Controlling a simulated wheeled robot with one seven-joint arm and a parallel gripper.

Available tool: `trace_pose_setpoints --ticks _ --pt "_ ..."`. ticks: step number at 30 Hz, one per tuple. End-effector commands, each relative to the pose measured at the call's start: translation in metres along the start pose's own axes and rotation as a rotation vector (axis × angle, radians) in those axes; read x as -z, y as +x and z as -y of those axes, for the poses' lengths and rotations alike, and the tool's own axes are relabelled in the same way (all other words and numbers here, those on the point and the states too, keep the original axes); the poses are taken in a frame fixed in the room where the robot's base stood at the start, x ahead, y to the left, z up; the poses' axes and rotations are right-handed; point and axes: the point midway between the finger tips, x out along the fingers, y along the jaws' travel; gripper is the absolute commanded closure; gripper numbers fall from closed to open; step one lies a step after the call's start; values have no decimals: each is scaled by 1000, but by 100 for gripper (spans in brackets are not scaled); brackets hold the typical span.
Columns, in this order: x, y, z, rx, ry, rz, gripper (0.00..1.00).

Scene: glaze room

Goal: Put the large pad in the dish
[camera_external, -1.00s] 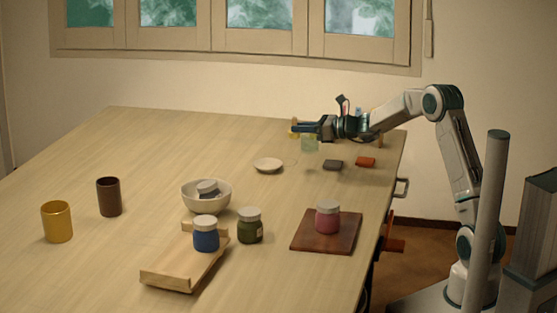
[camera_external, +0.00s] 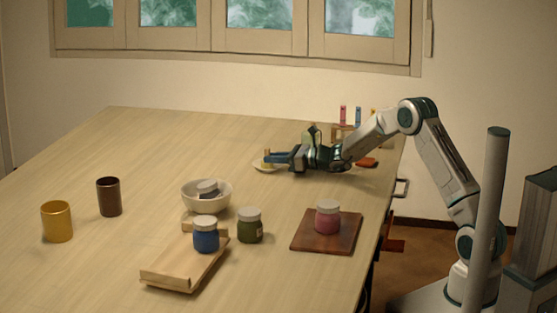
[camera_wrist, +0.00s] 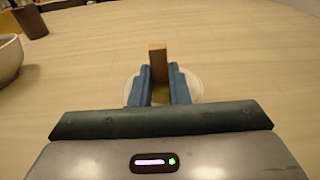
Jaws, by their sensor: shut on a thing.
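My gripper (camera_external: 275,157) is low over the table, reaching left, its blue fingers shut on a tan block-like piece that looks like the large pad (camera_external: 267,154). In the wrist view the pad (camera_wrist: 158,62) stands upright between the fingertips (camera_wrist: 161,90), with a yellowish-green patch lower down. The shallow pale dish (camera_external: 257,167) lies under the fingertips. Its rim also shows on both sides of the fingers in the wrist view (camera_wrist: 192,86). I cannot tell whether the pad touches the dish.
An orange pad (camera_external: 368,162) lies right of my gripper. A bowl (camera_external: 207,199), blue jar (camera_external: 206,236), olive jar (camera_external: 250,228), wooden tray (camera_external: 165,274) and pink jar (camera_external: 327,219) on a board (camera_external: 345,242) stand nearer. Cups (camera_external: 57,222) stand left. The far-left table is clear.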

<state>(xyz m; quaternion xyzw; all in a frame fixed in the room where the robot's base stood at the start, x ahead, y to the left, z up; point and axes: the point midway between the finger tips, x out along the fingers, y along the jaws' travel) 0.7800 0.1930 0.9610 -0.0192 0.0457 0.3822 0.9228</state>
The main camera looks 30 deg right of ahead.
Motion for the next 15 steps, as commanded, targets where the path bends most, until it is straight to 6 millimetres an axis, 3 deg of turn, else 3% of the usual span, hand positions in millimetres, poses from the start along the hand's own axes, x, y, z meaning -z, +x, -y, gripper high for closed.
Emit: trace_pose_setpoints --ticks 15 --pt "13 1 0 -1 1 -3 100"
